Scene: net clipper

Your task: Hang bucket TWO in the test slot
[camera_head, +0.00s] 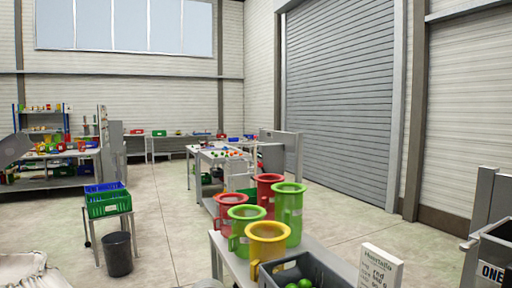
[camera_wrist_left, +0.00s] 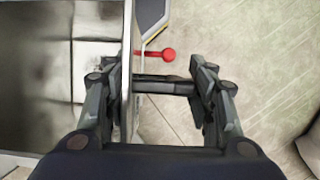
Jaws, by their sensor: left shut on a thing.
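In the left wrist view my left gripper (camera_wrist_left: 168,92) has its two fingers on either side of a short dark bar (camera_wrist_left: 165,85), and it is shut on this bar. A metal bucket (camera_wrist_left: 45,70) with a grey, stained inside lies directly left of the fingers. The bar seems to be its handle, but the join is hidden by the left finger. No label shows on this bucket, so I cannot tell its number. In the head view a dark metal bucket marked ONE (camera_head: 491,272) is cut off at the right edge. No test slot is clearly recognisable. My right gripper is not in view.
A red ball-ended knob (camera_wrist_left: 168,55) sticks out just beyond the fingers. In the head view a table (camera_head: 228,262) holds red, green and yellow jugs, a dark crate (camera_head: 320,262) and a sign (camera_head: 381,268). A green crate (camera_head: 109,207) and open floor lie left.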

